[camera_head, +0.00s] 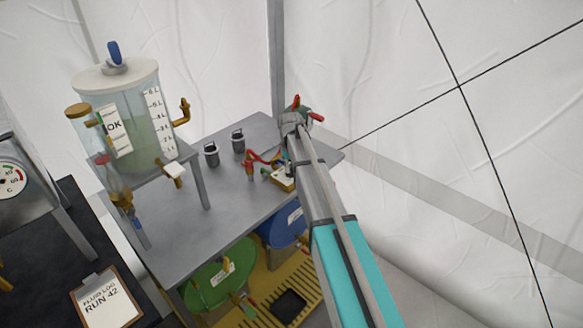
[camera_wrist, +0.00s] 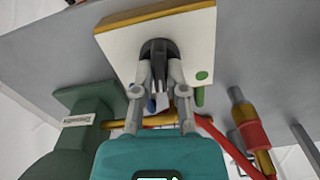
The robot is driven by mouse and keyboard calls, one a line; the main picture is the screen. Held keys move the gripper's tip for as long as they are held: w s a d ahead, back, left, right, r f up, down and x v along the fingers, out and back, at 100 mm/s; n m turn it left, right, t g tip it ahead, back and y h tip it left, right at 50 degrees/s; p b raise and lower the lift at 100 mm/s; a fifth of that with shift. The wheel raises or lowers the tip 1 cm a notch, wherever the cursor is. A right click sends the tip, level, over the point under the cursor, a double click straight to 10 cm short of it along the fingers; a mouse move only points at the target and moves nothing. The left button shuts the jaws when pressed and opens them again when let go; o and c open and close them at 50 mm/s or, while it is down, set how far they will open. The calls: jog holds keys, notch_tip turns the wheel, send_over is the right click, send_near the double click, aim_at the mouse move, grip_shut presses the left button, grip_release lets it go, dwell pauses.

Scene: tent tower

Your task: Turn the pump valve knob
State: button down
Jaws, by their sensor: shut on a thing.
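In the wrist view, a dark knob (camera_wrist: 158,47) sits on a white panel (camera_wrist: 120,42) with a brass-coloured edge and a green dot. My gripper (camera_wrist: 158,75) points at the panel, and its two grey fingers are closed around the knob. Their tips partly hide it, so its pointer and angle are hard to read. In the head view, the small white and yellow box (camera_head: 283,179) lies on the grey table beside my arm. My gripper is mostly hidden behind the arm there.
A dark green body with a label (camera_wrist: 78,120) and red and brass pipes lie close to my fingers. On the grey table (camera_head: 215,225) stand two small grey canisters (camera_head: 238,141) and a clear tank (camera_head: 135,120). Green (camera_head: 220,285) and blue drums are below.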

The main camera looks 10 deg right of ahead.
dwell(0.3)
jog(key=c, duration=0.7)
grip_release()
jog(key=s+r+m+p, duration=0.1)
jog(key=s+r+p, duration=0.2)
jog(key=s, duration=0.6)
jog(key=s+r+m+p, duration=0.2)
jog(key=s+r+p, duration=0.1)
jog(key=s, duration=0.7)
jog(key=s+r+m+p, duration=0.2)
jog(key=s+r+p, duration=0.1)
jog(key=s, duration=0.7)
jog(key=shift+s+d+r+p, duration=0.25)
jog(key=shift+r+p, duration=0.05)
